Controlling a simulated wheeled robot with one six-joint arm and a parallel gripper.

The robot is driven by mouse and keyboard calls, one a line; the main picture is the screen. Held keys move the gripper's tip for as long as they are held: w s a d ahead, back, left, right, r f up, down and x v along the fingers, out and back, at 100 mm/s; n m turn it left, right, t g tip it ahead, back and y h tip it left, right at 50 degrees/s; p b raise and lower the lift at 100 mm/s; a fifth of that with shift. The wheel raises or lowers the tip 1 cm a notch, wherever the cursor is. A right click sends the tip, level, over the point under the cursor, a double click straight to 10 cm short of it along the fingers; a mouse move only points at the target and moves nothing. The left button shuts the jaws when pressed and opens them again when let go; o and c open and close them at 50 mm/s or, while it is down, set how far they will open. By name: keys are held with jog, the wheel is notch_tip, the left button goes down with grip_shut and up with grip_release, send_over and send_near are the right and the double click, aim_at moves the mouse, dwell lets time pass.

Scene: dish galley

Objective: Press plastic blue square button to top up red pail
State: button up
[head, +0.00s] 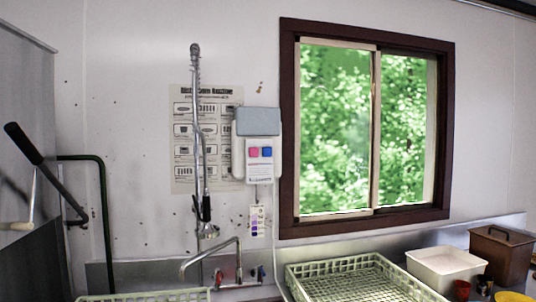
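The blue square button (267,152) is on the front of a white and grey dispenser box (258,121) on the back wall, left of the window. A pink-red square button (253,153) sits just left of it. A small dark red container (462,290) stands at the lower right, in front of a white tub. I cannot tell which of these is the red pail, or what is inside either. My gripper is not in view.
A tall spray hose (197,120) and a tap (212,256) stand left of and below the dispenser. A pale green dish rack (360,280) lies below the window. A white tub (446,268) and brown lidded box (501,252) stand right. A black-handled lever (24,143) juts in at left.

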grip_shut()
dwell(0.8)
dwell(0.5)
